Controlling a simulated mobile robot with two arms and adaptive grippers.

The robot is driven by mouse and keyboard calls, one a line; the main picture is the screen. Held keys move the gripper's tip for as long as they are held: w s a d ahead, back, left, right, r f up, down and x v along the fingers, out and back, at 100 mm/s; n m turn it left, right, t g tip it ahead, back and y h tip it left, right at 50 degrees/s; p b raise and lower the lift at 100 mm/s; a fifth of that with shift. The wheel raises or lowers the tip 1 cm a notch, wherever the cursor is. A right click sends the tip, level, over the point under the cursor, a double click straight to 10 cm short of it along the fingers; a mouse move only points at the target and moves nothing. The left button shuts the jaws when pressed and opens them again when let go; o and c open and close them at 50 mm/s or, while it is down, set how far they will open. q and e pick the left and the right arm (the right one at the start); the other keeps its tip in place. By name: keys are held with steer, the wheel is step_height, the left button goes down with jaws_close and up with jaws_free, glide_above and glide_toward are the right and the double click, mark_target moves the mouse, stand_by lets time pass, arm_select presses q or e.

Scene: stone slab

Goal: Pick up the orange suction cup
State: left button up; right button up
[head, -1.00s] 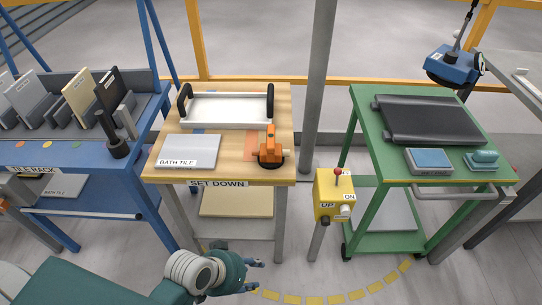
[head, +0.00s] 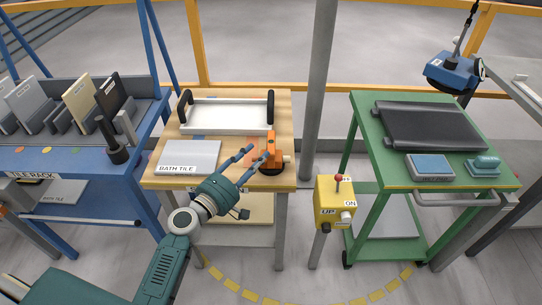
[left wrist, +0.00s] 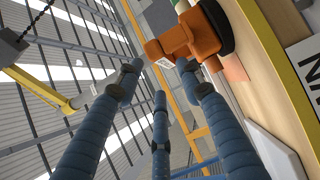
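The orange suction cup (head: 271,151) stands at the front right of the wooden set-down table (head: 215,179), its round black base on the top. My left gripper (head: 256,156) is just left of it, fingers spread and pointing at it. In the left wrist view the orange handle (left wrist: 190,38) and dark base lie just beyond the open blue fingers (left wrist: 158,76). Nothing is held; whether a fingertip touches the handle I cannot tell. My right gripper is not in view.
A grey bath tile (head: 188,157) lies left of the cup, and a white tray with black handles (head: 228,115) stands behind. A yellow control box (head: 335,203) and grey post (head: 320,80) are to the right. A blue tile rack (head: 70,160) is at left.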

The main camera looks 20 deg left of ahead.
mark_target(271, 141)
arm_select(q)
steer(key=p+x, duration=0.1)
steer(key=x, duration=0.7)
steer(key=shift+w+d+f, duration=0.1)
steer(key=shift+w+d, duration=0.05)
steer(key=shift+d, duration=0.05)
jaws_close()
